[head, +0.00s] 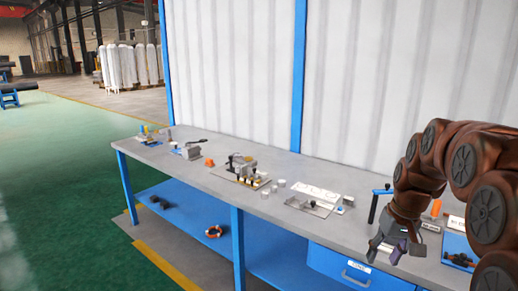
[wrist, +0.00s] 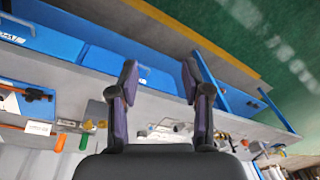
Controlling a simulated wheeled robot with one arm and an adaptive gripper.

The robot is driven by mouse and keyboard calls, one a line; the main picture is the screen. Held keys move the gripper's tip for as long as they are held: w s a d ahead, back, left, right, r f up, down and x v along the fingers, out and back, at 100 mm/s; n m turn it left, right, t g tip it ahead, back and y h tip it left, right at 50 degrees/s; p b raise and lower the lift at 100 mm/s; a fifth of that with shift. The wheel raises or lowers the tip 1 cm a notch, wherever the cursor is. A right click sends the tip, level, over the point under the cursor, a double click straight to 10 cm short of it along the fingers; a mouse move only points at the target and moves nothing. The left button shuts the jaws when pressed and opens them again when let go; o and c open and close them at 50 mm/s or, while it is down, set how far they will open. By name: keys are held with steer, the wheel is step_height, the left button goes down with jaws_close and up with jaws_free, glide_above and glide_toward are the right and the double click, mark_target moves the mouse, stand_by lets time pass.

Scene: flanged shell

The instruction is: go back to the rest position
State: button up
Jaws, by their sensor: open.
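My gripper (head: 386,249) hangs at the end of my brown arm, by the front edge of the grey workbench (head: 345,228), at the right of the head view. In the wrist view my gripper (wrist: 161,85) shows two dark fingers with purplish pads, spread apart. Nothing is between the fingers. The bench edge and a blue drawer lie beyond them. From these views I cannot tell the exact height of the fingers above the bench.
Several fixtures and small parts stand along the bench, including a metal fixture (head: 243,168) and a flat tray (head: 308,206). A blue clamp-like post (head: 375,205) stands close to my gripper. A blue drawer (head: 352,272) is under the bench. Green floor (head: 60,215) is open at left.

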steer(key=s+a+f+g, duration=0.1)
steer(key=s+a+f, duration=0.2)
steer(key=s, duration=1.2)
steer(key=s+a+f+n+g+h, duration=0.1)
steer(key=s+a+f, duration=0.2)
steer(key=s+a, duration=0.5)
steer(key=s, duration=0.7)
steer(key=shift+a+f+g, duration=0.15)
steer(key=shift+f+g, duration=0.05)
steer(key=shift+g, duration=0.2)
steer(key=shift+c, duration=0.6)
